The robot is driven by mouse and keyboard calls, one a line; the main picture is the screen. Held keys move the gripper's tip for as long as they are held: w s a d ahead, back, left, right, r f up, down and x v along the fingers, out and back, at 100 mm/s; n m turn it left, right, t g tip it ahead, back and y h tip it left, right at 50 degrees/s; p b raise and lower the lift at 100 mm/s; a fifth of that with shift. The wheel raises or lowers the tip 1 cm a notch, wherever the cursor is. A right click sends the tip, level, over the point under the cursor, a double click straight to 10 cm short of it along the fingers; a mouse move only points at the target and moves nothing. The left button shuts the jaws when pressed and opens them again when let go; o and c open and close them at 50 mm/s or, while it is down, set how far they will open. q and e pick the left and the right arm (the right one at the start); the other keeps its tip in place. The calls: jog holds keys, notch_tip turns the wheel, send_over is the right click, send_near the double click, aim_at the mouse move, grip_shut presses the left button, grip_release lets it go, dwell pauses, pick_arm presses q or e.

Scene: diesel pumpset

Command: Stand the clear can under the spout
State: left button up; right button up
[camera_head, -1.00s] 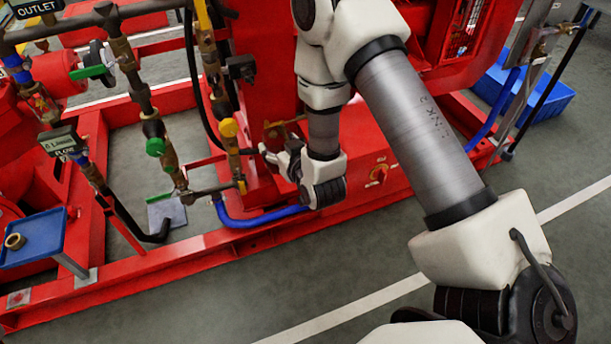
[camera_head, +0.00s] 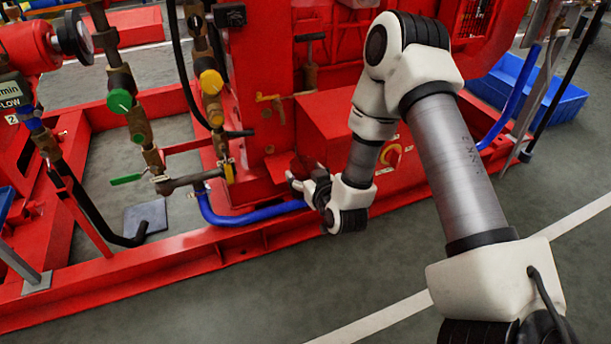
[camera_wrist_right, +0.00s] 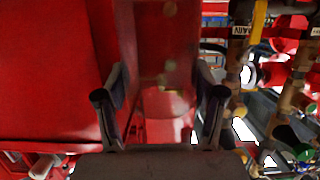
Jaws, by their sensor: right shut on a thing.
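My right gripper (camera_head: 300,183) is low in front of the red machine, below and to the right of a small brass tap (camera_head: 272,100) that looks like the spout. In the right wrist view its two fingers (camera_wrist_right: 160,105) stand apart, closed on the sides of a see-through thing, the clear can (camera_wrist_right: 165,92). The can shows red through it, so its edges and bottom are hard to make out. In the head view I cannot make the can out clearly. My left gripper is out of view.
A red ledge block (camera_head: 340,125) is behind my right wrist. A blue hose (camera_head: 245,217) runs just left of the gripper above the red base rail (camera_head: 200,260). Valved pipes (camera_head: 215,110) stand to the left. The grey floor in front is clear.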

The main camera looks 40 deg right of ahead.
jog(key=shift+r, duration=0.1)
jog(key=shift+w+f, duration=0.2)
jog(key=shift+w, duration=0.05)
jog(key=x, duration=0.4)
jog(key=r+x, duration=0.1)
jog(key=x, duration=0.3)
jog(key=b+x, duration=0.1)
jog(key=x, duration=0.3)
jog(key=shift+w+d+r, duration=0.3)
jog(key=shift+w, duration=0.25)
jog(key=shift+w+d, duration=0.2)
jog(key=shift+w, duration=0.7)
jog(key=shift+f+b, duration=0.3)
jog(key=shift+f, duration=0.1)
jog(key=o, duration=1.3)
jog(key=shift+a, duration=0.1)
jog(key=shift+c, duration=0.2)
